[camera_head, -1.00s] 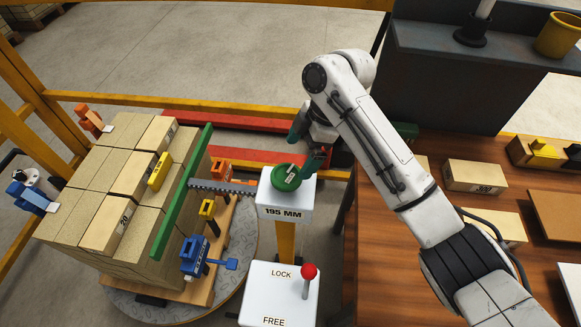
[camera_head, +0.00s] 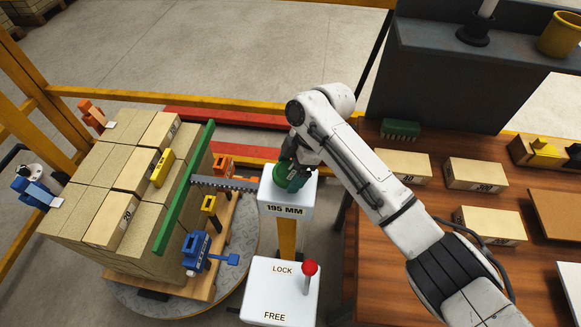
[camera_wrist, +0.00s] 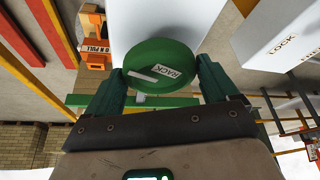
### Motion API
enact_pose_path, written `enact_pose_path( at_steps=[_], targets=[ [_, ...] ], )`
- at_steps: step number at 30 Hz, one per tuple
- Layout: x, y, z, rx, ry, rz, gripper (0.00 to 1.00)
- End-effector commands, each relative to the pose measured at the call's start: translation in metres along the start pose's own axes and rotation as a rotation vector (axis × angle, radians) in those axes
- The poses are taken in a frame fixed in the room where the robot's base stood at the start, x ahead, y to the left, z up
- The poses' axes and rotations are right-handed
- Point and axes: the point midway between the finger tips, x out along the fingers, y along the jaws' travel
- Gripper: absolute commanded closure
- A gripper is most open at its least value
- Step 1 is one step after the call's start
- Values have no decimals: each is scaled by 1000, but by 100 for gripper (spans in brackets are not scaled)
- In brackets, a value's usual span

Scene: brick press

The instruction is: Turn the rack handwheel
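The rack handwheel is a green disc (camera_head: 297,182) on the white 195 MM post top (camera_head: 285,208). In the wrist view the wheel (camera_wrist: 160,67) shows a RACK label and a pale mark. My gripper (camera_head: 287,170) is over the wheel and hides part of it in the head view. In the wrist view my gripper (camera_wrist: 160,75) has its two green fingers spread apart, one on each side of the wheel. I cannot tell whether they touch its rim. A dark toothed rack (camera_head: 224,183) runs from the post to a green press bar (camera_head: 185,190).
A LOCK/FREE box (camera_head: 270,290) with a red-knobbed lever (camera_head: 309,270) stands in front of the post, its knob towards LOCK. Stacked bricks (camera_head: 110,200) stand left of the bar. Blue (camera_head: 205,252) and orange (camera_head: 222,168) clamps are close by. A wooden table (camera_head: 400,260) is at right.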

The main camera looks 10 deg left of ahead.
Motion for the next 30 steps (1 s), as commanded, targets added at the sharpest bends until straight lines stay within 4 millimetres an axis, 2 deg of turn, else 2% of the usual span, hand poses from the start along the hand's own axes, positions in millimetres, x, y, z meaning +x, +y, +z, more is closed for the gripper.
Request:
enact_pose_path(
  at_steps=[1, 10, 20, 30],
  targets=[
    [0, 0, 0, 0, 0, 0, 18],
    [0, 0, 0, 0, 0, 0, 46],
    [-2, -1, -1, 47, 2, 19, 46],
    [-3, -3, -4, 267, 3, 108, 46]
  ],
)
